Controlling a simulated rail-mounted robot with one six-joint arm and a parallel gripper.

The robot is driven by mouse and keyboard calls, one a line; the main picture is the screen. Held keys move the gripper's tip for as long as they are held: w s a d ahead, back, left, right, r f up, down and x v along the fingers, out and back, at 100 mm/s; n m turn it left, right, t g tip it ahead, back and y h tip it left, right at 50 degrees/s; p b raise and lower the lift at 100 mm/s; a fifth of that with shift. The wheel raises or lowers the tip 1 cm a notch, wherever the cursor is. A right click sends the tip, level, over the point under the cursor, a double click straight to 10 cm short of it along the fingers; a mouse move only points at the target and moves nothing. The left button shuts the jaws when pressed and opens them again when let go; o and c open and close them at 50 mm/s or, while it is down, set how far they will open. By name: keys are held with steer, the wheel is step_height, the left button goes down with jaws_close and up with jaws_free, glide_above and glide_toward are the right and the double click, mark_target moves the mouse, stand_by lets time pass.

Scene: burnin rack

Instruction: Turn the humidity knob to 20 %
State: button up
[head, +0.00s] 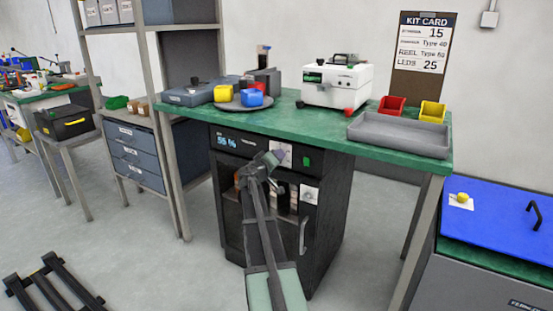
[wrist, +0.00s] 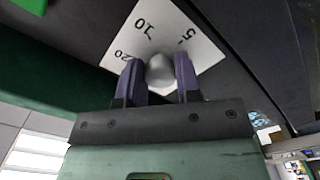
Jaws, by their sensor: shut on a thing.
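A round grey knob (wrist: 160,72) sits on a white dial plate (wrist: 150,30) marked 5, 10 and 20 in the wrist view. My gripper (wrist: 159,66) is shut on this knob, one dark finger on each side. No pointer mark on the knob can be made out. In the head view, my gripper (head: 272,158) reaches the upper white dial plate (head: 285,152) on the front of the dark cabinet (head: 232,180); the knob is hidden there. The cabinet's blue-lit display (head: 227,142) seems to show a percentage, too small to read surely.
A green button (head: 307,160) is right of the dial plate. A lower white plate (head: 309,195) and a vertical door handle (head: 303,235) are below. The green tabletop (head: 235,125) overhangs the cabinet. The floor in front is clear near my arm.

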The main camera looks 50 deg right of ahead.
steer(key=shift+n, duration=0.8)
steer(key=o, duration=0.9)
steer(key=s+a, duration=0.1)
steer(key=a, duration=0.9)
steer(key=shift+s+a, duration=0.35)
steer(key=shift+a, duration=0.05)
